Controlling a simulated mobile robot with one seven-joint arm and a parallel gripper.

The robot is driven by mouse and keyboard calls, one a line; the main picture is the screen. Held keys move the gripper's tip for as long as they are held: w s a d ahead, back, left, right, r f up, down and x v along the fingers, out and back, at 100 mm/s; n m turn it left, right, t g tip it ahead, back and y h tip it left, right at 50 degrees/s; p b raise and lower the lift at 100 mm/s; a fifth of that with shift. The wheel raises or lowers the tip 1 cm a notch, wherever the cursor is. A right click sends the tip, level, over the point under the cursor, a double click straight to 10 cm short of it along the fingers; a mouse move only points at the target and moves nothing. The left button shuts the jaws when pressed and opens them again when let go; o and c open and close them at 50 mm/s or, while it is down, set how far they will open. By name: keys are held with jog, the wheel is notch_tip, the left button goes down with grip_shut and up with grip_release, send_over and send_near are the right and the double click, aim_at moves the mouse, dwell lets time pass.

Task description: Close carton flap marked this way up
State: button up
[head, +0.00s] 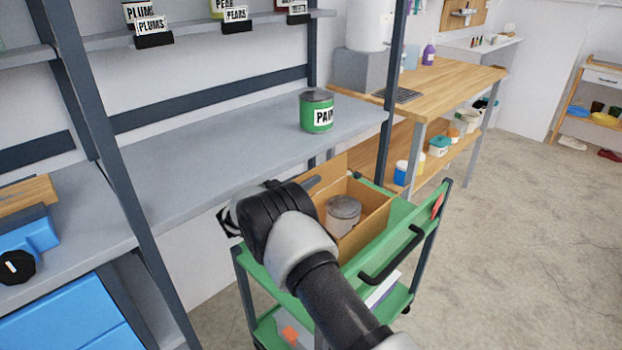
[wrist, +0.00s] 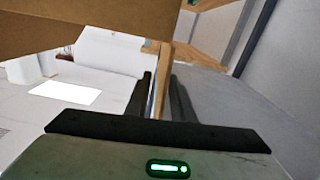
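The open brown carton (head: 366,205) sits on the green cart (head: 404,212) with a grey-lidded can (head: 342,214) inside. A carton flap (head: 331,175) stands raised along its back left side. No "this way up" marking is readable. My gripper (head: 314,181) is at this side of the carton, mostly hidden behind my wrist. In the wrist view, a narrow brown cardboard strip (wrist: 160,82) shows between my two dark fingers, close to both; whether they touch it is unclear. More brown cardboard (wrist: 80,33) fills the upper left there.
A grey shelf (head: 225,128) with a green paint can (head: 317,112) stands behind the cart. The cart's black handle (head: 393,256) is at its right. A wooden workbench (head: 450,80) stands farther back. The floor (head: 520,230) at right is clear.

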jog(key=shift+x, duration=0.8)
grip_shut()
dwell(0.9)
